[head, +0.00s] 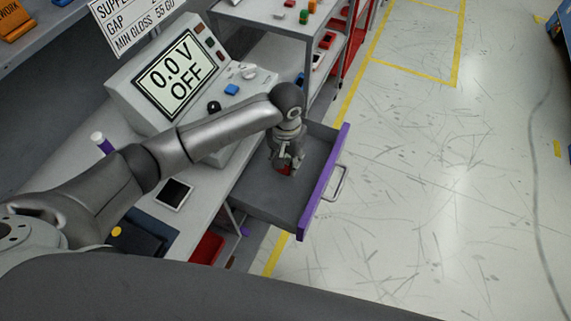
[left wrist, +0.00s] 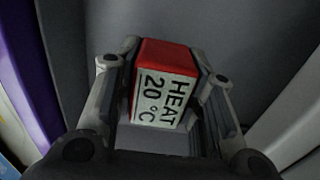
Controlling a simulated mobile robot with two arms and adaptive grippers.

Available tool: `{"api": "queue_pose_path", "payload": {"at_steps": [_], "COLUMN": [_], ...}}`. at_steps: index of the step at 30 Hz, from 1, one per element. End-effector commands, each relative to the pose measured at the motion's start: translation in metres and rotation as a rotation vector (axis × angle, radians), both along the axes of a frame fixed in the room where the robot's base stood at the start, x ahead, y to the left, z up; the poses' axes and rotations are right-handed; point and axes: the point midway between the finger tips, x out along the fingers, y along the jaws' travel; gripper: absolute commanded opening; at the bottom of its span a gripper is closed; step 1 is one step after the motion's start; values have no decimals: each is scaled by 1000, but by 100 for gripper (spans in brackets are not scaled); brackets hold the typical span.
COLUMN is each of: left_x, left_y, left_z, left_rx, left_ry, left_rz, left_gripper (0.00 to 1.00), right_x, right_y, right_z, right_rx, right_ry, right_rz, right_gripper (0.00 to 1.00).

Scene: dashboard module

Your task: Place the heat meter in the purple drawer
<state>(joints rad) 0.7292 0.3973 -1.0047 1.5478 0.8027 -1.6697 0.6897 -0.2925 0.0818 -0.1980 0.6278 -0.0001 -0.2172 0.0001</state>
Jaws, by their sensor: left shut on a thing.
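The heat meter is a small red block with a white label reading "HEAT 20 °C" (left wrist: 165,85). It sits between the fingers of my left gripper (left wrist: 165,95), which is shut on it. In the head view the left gripper (head: 287,160) points down inside the open drawer, and a bit of the red heat meter (head: 286,170) shows at its fingertips. The purple drawer (head: 322,185) is pulled out, with a grey inside and a purple front. I cannot tell whether the heat meter touches the drawer floor. My right gripper is not in view.
A grey supply unit (head: 172,75) reading "0.0 V OFF" stands on the bench left of the drawer. A dark device (head: 173,194) lies on the bench. A shelf (head: 262,18) with small parts stands behind the drawer. The floor to the right is clear.

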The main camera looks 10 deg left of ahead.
Motion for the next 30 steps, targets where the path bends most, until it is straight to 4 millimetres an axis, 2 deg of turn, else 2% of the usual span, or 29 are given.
{"api": "queue_pose_path", "payload": {"at_steps": [4,10,15,22,23,27,30], "left_x": [7,7,7,7,7,6,7], "left_y": [3,3,3,3,3,3,3], "left_z": [-8,-36,-39,-41,-42,-42,-42], "left_rx": [1,2,1,1,1,1,1], "left_ry": [0,1,-2,0,0,0,0], "left_rz": [2,0,-1,0,0,0,0], "left_gripper": [9,9,9,9,38,56,59], "right_x": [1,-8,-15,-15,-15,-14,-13], "right_y": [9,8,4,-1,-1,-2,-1], "right_z": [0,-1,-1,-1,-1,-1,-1], "right_rx": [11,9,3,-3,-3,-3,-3], "right_ry": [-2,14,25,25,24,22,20], "right_rz": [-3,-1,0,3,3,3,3], "right_gripper": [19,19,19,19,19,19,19]}}
